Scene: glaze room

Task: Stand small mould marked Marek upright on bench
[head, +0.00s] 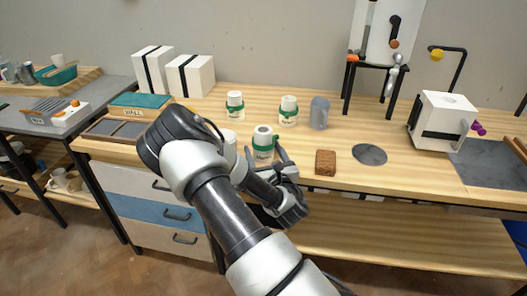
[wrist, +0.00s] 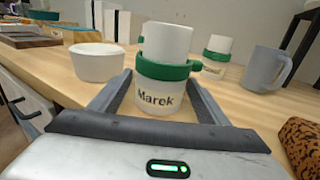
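The bench (head: 335,205) is pale wood.
A white bowl (wrist: 97,62) stands left of the mould. Two similar green-banded moulds (head: 235,105) (head: 288,110) and a grey mug (head: 319,113) stand behind. A brown sponge-like block (head: 325,163) and a grey disc (head: 369,154) lie to the right.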

